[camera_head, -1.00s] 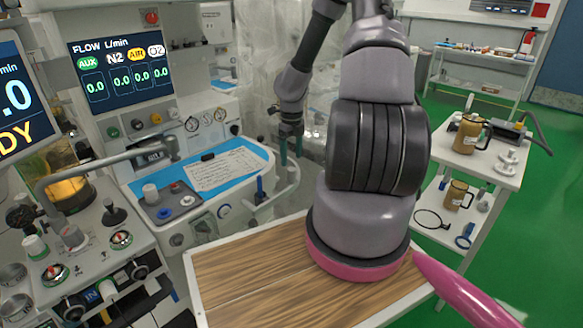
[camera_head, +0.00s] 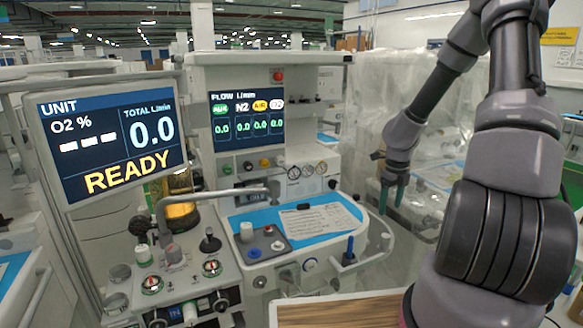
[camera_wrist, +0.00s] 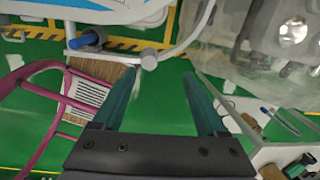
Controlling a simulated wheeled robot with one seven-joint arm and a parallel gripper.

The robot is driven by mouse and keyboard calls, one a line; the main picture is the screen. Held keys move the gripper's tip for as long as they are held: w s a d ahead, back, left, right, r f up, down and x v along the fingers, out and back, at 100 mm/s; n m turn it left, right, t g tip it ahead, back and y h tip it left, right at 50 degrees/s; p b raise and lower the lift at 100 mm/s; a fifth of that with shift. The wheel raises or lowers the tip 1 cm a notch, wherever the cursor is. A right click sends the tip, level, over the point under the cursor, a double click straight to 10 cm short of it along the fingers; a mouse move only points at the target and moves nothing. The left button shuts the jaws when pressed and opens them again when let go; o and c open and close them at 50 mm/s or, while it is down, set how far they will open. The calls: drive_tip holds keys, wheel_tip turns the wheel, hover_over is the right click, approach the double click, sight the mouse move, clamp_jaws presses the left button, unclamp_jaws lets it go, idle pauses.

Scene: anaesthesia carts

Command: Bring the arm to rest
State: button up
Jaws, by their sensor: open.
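My arm rises at the right of the head view, bends above the top edge and comes down again with its wrist pointing downward. My gripper (camera_head: 394,190) hangs at the end of it, beside the anaesthesia machine's blue-topped work surface (camera_head: 250,217) and apart from it. In the wrist view my gripper (camera_wrist: 160,74) shows two dark teal fingers spread apart. Nothing is between them, and green floor lies below.
The anaesthesia machine has a READY screen (camera_head: 112,145), a flow screen (camera_head: 247,120) and a curved side rail (camera_head: 375,250), which also shows near my fingers in the wrist view (camera_wrist: 185,40). Plastic-wrapped equipment (camera_head: 440,110) stands behind my gripper. A white cart (camera_wrist: 235,115) is at the wrist view's right.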

drive_tip(key=w+a+r+n+t, duration=0.2)
drive_tip(key=r+n+t, duration=0.15)
drive_tip(key=r, duration=0.35)
drive_tip(key=w+a+r+n+t, duration=0.2)
drive_tip(key=a+r+n, duration=0.15)
drive_tip(key=r, duration=0.45)
drive_tip(key=w+a+r+n+t, duration=0.1)
drive_tip(key=w+r+n+t, duration=0.1)
drive_tip(key=r+n, duration=0.35)
drive_tip(key=s+a+r+n+y, duration=0.3)
drive_tip(key=s+a+r+n, duration=0.4)
drive_tip(key=r, duration=0.4)
drive_tip(key=s+r+n, duration=0.2)
drive_tip(key=s+n, duration=0.2)
drive_tip(key=s, duration=0.6)
drive_tip(key=s+r+n+g, duration=0.1)
drive_tip(key=s+r+n, duration=0.1)
drive_tip(key=s, duration=0.8)
drive_tip(key=shift+a+n+h, duration=0.15)
drive_tip(key=shift+n+h, duration=0.15)
drive_tip(key=shift+n, duration=0.55)
drive_tip(key=shift+r, duration=0.1)
